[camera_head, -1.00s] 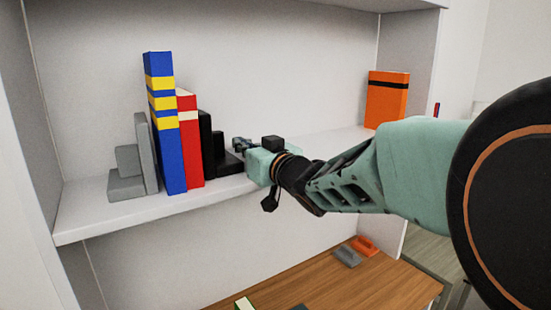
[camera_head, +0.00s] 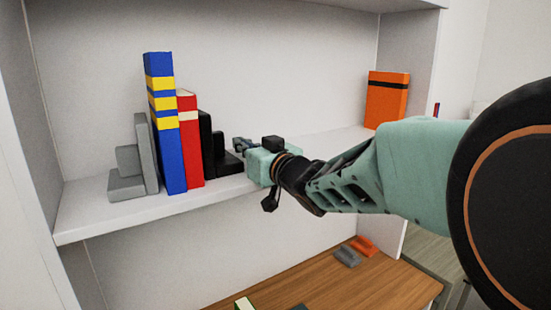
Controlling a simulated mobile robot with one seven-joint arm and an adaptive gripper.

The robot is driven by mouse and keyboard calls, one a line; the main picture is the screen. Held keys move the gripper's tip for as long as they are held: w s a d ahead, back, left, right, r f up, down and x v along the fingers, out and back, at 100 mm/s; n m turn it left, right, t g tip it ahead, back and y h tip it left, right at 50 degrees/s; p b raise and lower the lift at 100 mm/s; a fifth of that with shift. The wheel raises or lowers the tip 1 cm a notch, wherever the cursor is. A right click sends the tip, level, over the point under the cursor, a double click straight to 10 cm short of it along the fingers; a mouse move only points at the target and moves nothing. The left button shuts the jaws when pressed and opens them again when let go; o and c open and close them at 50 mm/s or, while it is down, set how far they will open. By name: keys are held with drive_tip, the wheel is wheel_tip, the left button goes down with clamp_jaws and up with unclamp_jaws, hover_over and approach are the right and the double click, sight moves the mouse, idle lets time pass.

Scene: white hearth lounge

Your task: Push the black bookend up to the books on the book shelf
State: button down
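The black bookend (camera_head: 229,164) stands on the white shelf, its upright toward the books and its low foot reaching right. The books stand upright to its left: a blue one with yellow bands (camera_head: 169,160), a red one (camera_head: 190,160) and a black one (camera_head: 205,140). The bookend's upright is at or very close to the black book; I cannot tell if they touch. My gripper (camera_head: 241,147) is just right of the bookend, with its fingers pointing left by the foot. Its fingertips are small and partly hidden, so contact and opening are unclear.
A grey bookend (camera_head: 147,155) stands left of the blue book. An orange book (camera_head: 386,99) stands at the shelf's far right end. The shelf board (camera_head: 90,219) is bare in front. Below, a wooden surface (camera_head: 385,290) holds grey and orange bookend-like pieces (camera_head: 363,246).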

drive_tip(key=shift+s+a, duration=0.1)
drive_tip(key=shift+a, duration=0.1)
drive_tip(key=shift+s+a+b, duration=0.45)
drive_tip(key=shift+a+b, duration=0.1)
drive_tip(key=shift+a, duration=0.05)
drive_tip(key=shift+w+d, duration=0.1)
drive_tip(key=shift+w+d+p, duration=0.4)
drive_tip(key=shift+d+p, duration=0.05)
drive_tip(key=shift+d, duration=0.15)
drive_tip(key=shift+w+d+p, duration=0.4)
drive_tip(key=shift+d, duration=0.2)
drive_tip(key=shift+s, duration=0.1)
drive_tip(key=p+v, duration=0.1)
drive_tip(key=v, duration=0.2)
drive_tip(key=r+p+v, duration=0.1)
drive_tip(key=v, duration=0.3)
drive_tip(key=r+v, duration=0.1)
drive_tip(key=v, duration=0.2)
drive_tip(key=shift+s+d+p, duration=0.15)
drive_tip(key=shift+s+p, duration=0.1)
drive_tip(key=shift+p, duration=0.15)
drive_tip(key=shift+s+d, duration=0.4)
drive_tip(key=shift+s, duration=0.15)
